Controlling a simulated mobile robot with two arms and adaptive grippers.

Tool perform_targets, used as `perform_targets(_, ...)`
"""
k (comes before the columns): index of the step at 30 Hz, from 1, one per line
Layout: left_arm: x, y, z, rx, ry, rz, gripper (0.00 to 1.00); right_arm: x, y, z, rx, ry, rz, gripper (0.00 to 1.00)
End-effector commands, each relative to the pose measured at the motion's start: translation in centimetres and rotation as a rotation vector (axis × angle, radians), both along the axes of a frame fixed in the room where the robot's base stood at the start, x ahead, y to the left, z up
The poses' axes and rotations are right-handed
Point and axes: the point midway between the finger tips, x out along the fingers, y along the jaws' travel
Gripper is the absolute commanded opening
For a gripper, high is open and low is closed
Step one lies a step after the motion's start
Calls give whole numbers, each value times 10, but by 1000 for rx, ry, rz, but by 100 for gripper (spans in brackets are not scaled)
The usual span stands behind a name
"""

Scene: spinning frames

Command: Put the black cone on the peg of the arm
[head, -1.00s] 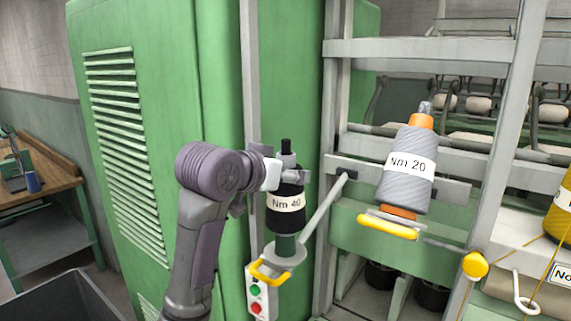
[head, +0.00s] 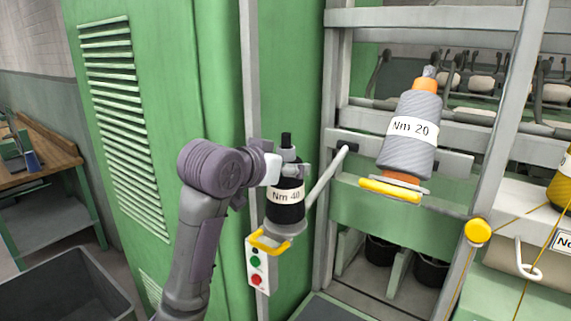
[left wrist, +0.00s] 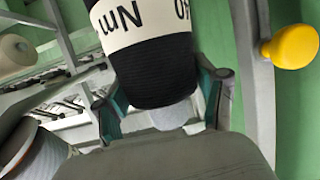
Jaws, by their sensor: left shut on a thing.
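The black cone (head: 288,212) with a white "Nm 40" label stands upright low over the grey round plate (head: 284,233) of the arm with the yellow handle (head: 267,245). The peg inside the cone is hidden; a dark stub (head: 286,140) sticks up above the cone's grey top. My left gripper (head: 290,167) is shut on the cone's upper end. In the left wrist view the cone (left wrist: 155,72) appears upside down, its grey end between my two fingers (left wrist: 163,108). I cannot tell whether the cone's base touches the plate. My right gripper is not in view.
A grey "Nm 20" cone (head: 410,145) sits on a neighbouring arm to the right. The frame's grey post (head: 335,110) stands close right of the black cone. A button box (head: 258,266) hangs below. The green cabinet (head: 190,80) is behind my left arm.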

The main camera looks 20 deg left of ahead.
Motion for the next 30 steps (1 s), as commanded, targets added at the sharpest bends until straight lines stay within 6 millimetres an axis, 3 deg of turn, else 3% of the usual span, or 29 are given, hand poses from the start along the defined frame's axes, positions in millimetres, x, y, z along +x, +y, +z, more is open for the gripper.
perform_targets(7, 0, 0, 1, 0, -4, 0, 1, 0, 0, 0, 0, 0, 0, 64)
perform_targets(8, 0, 0, 1, 0, -4, 0, 75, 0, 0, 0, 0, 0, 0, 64)
perform_targets(12, 0, 0, 1, -1, -3, 0, 99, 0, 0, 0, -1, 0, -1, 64)
perform_targets(23, -1, 0, -1, 1, 3, 0, 100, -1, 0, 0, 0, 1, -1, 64)
perform_targets(30, -28, 8, 11, 2, -4, 0, 100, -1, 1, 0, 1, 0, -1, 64)
